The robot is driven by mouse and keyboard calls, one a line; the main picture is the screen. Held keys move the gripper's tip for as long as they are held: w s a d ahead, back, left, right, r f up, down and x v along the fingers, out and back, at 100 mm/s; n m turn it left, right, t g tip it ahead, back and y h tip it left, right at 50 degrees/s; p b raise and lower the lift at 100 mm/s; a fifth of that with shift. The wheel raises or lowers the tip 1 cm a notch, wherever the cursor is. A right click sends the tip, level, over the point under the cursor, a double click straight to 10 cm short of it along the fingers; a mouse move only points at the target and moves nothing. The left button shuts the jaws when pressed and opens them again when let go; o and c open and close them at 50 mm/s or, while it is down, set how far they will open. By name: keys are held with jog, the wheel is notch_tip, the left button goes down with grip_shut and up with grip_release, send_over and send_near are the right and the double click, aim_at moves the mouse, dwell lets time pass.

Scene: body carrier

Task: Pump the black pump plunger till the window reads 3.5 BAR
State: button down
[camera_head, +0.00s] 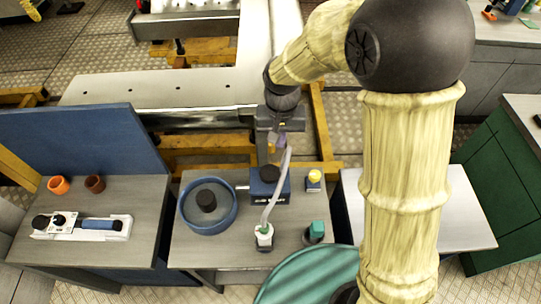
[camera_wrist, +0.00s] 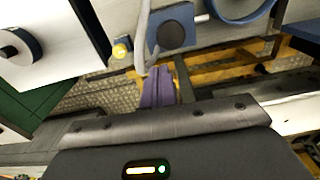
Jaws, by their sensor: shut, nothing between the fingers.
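The black pump plunger (camera_head: 270,172) is a round dark knob on top of a blue pump body (camera_head: 268,190) on the middle table. It also shows as a dark disc in the wrist view (camera_wrist: 171,35). A small dark marking is on the body's front face; I cannot read any pressure value or tell if it is the window. My gripper (camera_head: 283,147) has purple fingers, shut and empty. In the head view it appears just behind and above the plunger; in the wrist view the fingers (camera_wrist: 158,76) are beside the body, apart from the disc.
A grey hose (camera_head: 276,190) arches past the fingers to a white-and-green fitting (camera_head: 264,236). A blue round tub (camera_head: 228,219) stands left, a yellow-topped block (camera_head: 314,178) right, and a green-topped part (camera_head: 317,230) front right.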

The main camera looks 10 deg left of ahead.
aim_at(270, 173)
jog(key=shift+s+a+r, duration=0.1)
jog(key=shift+s+a, duration=0.05)
jog(key=shift+a, duration=0.5)
jog(key=shift+s+a+r, duration=0.1)
jog(key=shift+s+a, duration=0.05)
jog(key=shift+a, duration=0.45)
jog(key=shift+w+f, duration=0.1)
jog(key=shift+f, duration=0.05)
notch_tip(270, 173, down, 14)
jog(key=p, duration=0.5)
